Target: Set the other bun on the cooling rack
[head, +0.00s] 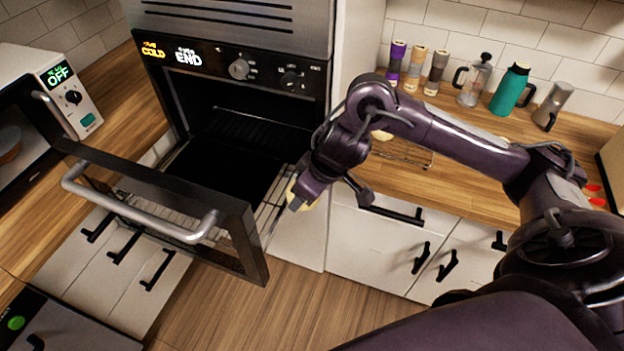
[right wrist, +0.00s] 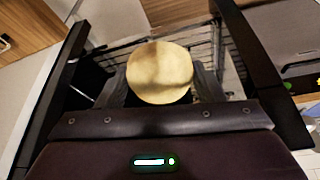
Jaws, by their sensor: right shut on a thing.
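My right gripper (head: 293,199) is shut on a pale round bun (right wrist: 160,72), which sits between its fingers in the right wrist view. In the head view this bun (head: 291,190) is mostly hidden behind the gripper, at the right side of the open oven. The wire cooling rack (head: 412,154) stands on the wooden counter, partly behind my right arm. A pale thing that looks like another bun (head: 382,135) shows at its left end, partly covered by the arm. My left gripper is not in view.
A wire oven rack (head: 268,216) shows beside the gripper. Spice jars (head: 412,70), a French press (head: 472,82), a teal flask (head: 509,88) and a moka pot (head: 551,104) line the counter's back.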

